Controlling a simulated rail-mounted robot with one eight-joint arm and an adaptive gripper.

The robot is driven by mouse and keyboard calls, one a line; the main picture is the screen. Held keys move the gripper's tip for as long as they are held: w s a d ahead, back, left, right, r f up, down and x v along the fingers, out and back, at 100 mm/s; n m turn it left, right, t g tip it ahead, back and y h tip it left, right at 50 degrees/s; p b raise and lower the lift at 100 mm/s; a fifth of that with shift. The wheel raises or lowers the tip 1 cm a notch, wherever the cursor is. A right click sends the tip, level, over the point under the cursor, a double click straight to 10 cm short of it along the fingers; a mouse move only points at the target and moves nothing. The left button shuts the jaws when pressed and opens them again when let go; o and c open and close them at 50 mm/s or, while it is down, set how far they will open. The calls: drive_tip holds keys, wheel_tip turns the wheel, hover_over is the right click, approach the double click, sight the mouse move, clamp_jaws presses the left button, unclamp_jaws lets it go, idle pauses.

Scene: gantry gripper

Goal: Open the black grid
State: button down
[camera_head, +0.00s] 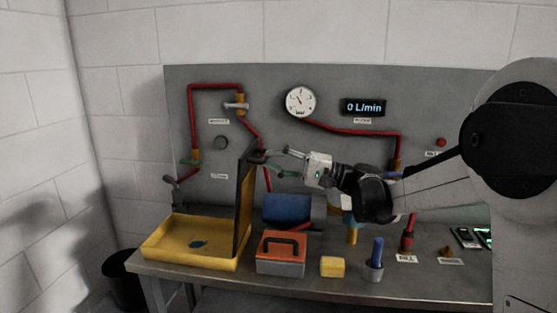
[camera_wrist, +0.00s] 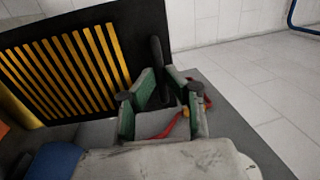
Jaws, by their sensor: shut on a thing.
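The black grid (camera_head: 244,203) stands nearly upright at the right side of the yellow tray (camera_head: 193,258), seen almost edge-on in the head view. In the wrist view the black grid (camera_wrist: 140,32) fills the upper left, with yellow showing through its slots. My gripper (camera_head: 268,160) is at the grid's upper edge, reaching in from the right. In the wrist view its green fingers (camera_wrist: 161,92) are shut around the grid's dark handle (camera_wrist: 157,60). The tray lies uncovered, with a small blue-green patch (camera_head: 198,244) on its floor. The handle's lower end is hidden between the fingers.
An orange-and-grey toolbox (camera_head: 280,267) stands right of the tray, with a blue cylinder (camera_head: 287,209) behind it. Red pipes (camera_head: 214,87) and a gauge (camera_head: 300,101) are on the back panel.

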drive_tip(key=shift+s+f, duration=0.1)
drive_tip(key=shift+f, duration=0.05)
drive_tip(key=c, duration=1.8)
unclamp_jaws()
drive_tip(key=shift+a, duration=0.2)
drive_tip(key=shift+o, duration=0.2)
drive_tip(key=shift+d, duration=0.1)
drive_tip(key=v, duration=1.2)
